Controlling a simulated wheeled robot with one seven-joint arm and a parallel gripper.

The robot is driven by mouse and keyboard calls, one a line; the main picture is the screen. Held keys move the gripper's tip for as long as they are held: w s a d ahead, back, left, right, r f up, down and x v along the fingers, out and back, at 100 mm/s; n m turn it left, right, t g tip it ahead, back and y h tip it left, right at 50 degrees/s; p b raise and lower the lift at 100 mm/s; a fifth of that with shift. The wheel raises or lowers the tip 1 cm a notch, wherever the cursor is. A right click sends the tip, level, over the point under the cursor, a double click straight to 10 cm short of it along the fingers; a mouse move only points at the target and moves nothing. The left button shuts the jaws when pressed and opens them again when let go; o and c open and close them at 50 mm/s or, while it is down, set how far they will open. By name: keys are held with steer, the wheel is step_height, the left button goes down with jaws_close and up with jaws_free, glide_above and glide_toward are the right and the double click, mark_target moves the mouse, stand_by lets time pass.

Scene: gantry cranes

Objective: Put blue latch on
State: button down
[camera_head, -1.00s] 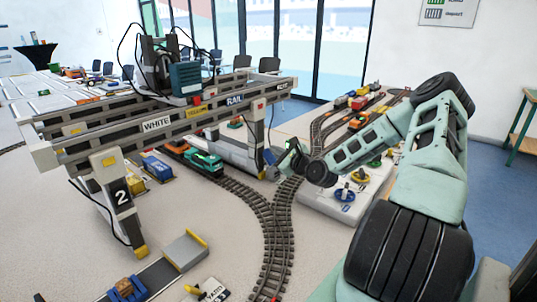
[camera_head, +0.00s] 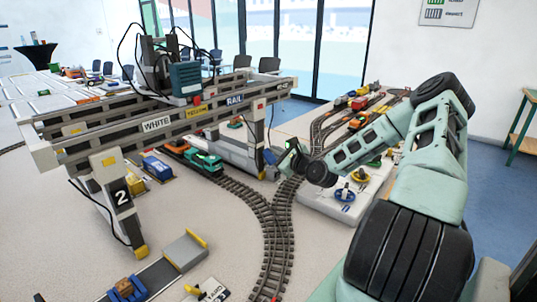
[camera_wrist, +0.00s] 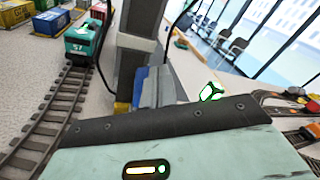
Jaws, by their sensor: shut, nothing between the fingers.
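My gripper (camera_head: 286,160) is shut and empty beside the right leg of the gantry crane in the head view. A small blue part (camera_head: 270,156) sits at that leg, just left of my gripper; a blue piece also shows by the leg in the wrist view (camera_wrist: 140,82). I cannot tell whether this is the blue latch or what position it is in.
The gantry crane (camera_head: 157,125) spans the rail track (camera_head: 270,215). A teal locomotive (camera_head: 205,163) stands on the track left of the crane's right leg. The white panel (camera_head: 320,205) with round controls lies close under my arm.

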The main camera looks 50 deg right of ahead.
mark_target(270, 158)
steer(key=shift+f, duration=0.1)
steer(key=shift+w+f, duration=0.2)
steer(key=shift+w, duration=0.1)
steer(key=shift+w+a+f+b, duration=0.2)
steer(key=shift+w+f+b, duration=1.05)
steer(key=shift+f, duration=0.35)
stand_by(2.5)
steer(key=shift+r, duration=0.1)
steer(key=shift+s+r+p, duration=0.7)
steer(key=shift+r+p, duration=0.3)
steer(key=shift+p, duration=0.05)
steer(key=shift+s+d+r+p, duration=0.2)
steer(key=shift+s+r+p, duration=0.5)
steer(key=shift+s, duration=0.1)
